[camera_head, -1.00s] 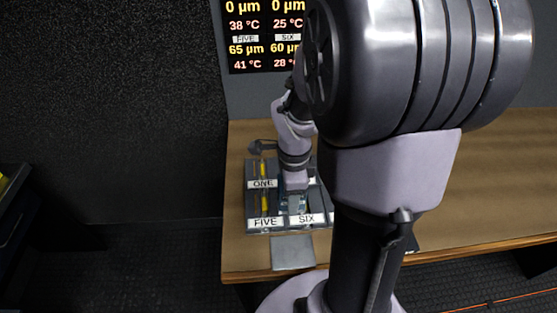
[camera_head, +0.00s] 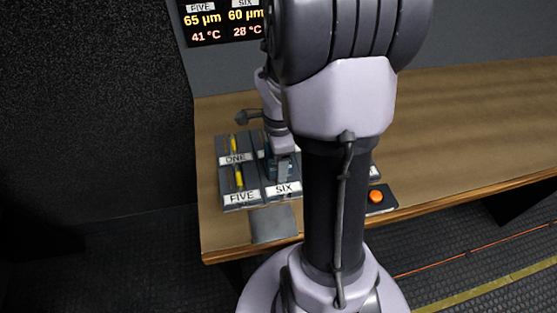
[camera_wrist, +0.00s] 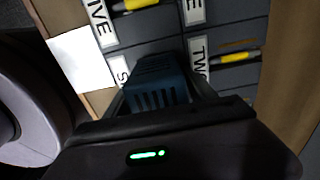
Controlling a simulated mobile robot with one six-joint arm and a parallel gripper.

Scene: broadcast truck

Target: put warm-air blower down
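A dark blue, slotted block, which I take for the warm-air blower (camera_wrist: 158,82), sits between the two fingers of my gripper (camera_wrist: 163,92) in the wrist view. The fingers lie close against its sides, so my gripper appears shut on it. In the head view my gripper (camera_head: 282,160) points down at the labelled rack (camera_head: 225,188), over the compartment behind the SIX label (camera_head: 284,189). The blower (camera_head: 285,171) shows there only in small part. I cannot tell whether it touches the compartment floor.
Yellow tools lie in the ONE (camera_head: 234,145) and FIVE (camera_head: 239,178) compartments; another lies by the TWO label (camera_wrist: 198,63). A grey plate (camera_head: 273,224) lies in front of the rack. An orange button (camera_head: 375,196) is at right. The wooden bench (camera_head: 450,125) is clear farther right.

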